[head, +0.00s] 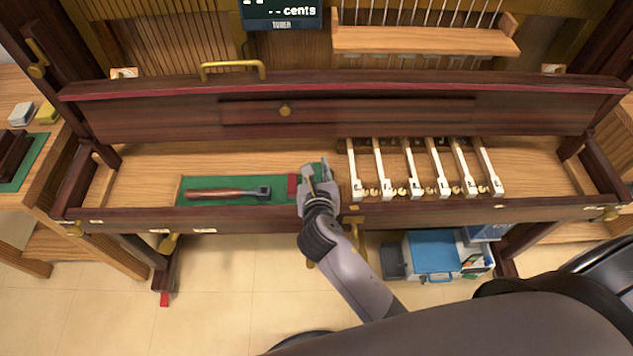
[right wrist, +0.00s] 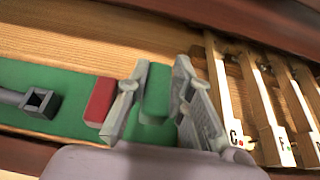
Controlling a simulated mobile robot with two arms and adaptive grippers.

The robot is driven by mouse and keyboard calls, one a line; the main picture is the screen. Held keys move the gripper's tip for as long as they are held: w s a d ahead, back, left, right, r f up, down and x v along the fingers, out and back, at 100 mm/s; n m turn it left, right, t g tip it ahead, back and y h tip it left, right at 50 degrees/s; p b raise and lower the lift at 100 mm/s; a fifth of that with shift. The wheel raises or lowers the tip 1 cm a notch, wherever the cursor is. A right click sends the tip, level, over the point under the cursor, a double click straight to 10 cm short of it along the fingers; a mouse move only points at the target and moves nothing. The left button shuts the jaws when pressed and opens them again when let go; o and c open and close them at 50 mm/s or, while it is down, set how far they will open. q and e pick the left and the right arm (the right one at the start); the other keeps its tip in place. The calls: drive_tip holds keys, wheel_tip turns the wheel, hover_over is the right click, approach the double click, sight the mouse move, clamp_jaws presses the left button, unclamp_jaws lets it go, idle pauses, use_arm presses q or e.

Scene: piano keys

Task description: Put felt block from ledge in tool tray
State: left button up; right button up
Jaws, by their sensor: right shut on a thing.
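My right gripper (head: 318,174) is low over the right end of the green-lined tool tray (head: 228,183). In the right wrist view its fingers (right wrist: 158,95) are shut on a green block (right wrist: 156,88), which looks like the felt block. The block's lower end lies over green lining of the same colour, so I cannot tell whether it touches the tray. A red block (head: 292,186) is in the tray just left of the fingers; it also shows in the right wrist view (right wrist: 100,99). My left gripper is not in view.
A wooden-handled tool (head: 228,193) with a dark square head lies in the tray. Several white lettered piano keys (head: 384,173) stand right of my gripper. A dark wooden rail (head: 330,105) runs behind. Bare wooden ledge (head: 140,185) lies left of the tray.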

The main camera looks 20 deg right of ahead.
drive_tip(key=shift+f, duration=0.55)
wheel_tip(320, 180, down, 3)
drive_tip(key=shift+f+b, duration=0.1)
drive_tip(key=shift+b, duration=0.6)
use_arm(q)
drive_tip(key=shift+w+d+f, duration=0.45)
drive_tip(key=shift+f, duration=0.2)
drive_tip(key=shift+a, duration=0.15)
use_arm(e)
drive_tip(key=shift+f, duration=0.1)
drive_tip(key=o, duration=0.8)
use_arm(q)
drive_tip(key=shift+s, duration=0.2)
use_arm(e)
drive_tip(key=shift+o, duration=0.2)
